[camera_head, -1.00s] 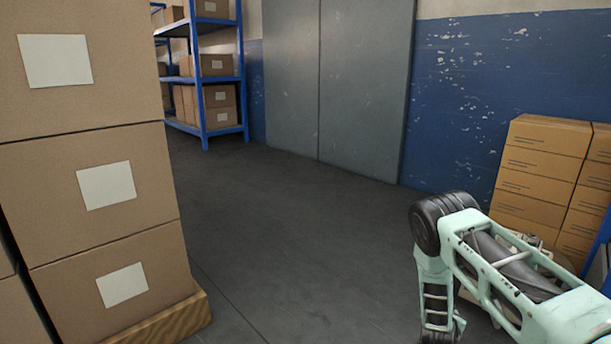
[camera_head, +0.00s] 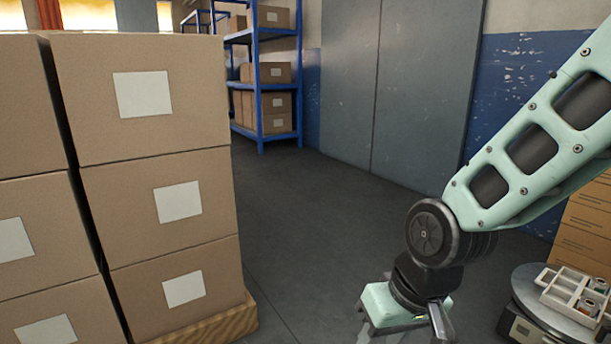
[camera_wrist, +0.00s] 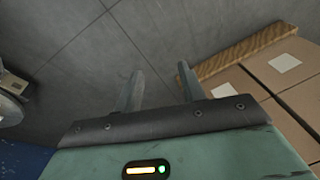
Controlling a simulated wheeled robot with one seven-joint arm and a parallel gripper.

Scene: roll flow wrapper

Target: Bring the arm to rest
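My gripper (camera_wrist: 160,70) shows in the wrist view with its two grey fingers apart and nothing between them. Bare floor lies beyond the fingers. In the head view my arm comes in from the right edge and bends at a dark round joint, with the wrist hanging down at the bottom of the picture. The fingers are partly cut off there by the lower edge.
Stacked cartons (camera_head: 155,190) on a wooden pallet (camera_head: 215,325) stand at left. A round grey stand (camera_head: 525,285) with a compartmented tray (camera_head: 552,293) is at lower right, near my wrist. Cartons (camera_head: 588,205) stand behind my arm. A blue shelf (camera_head: 259,90) is far back. The mid floor is clear.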

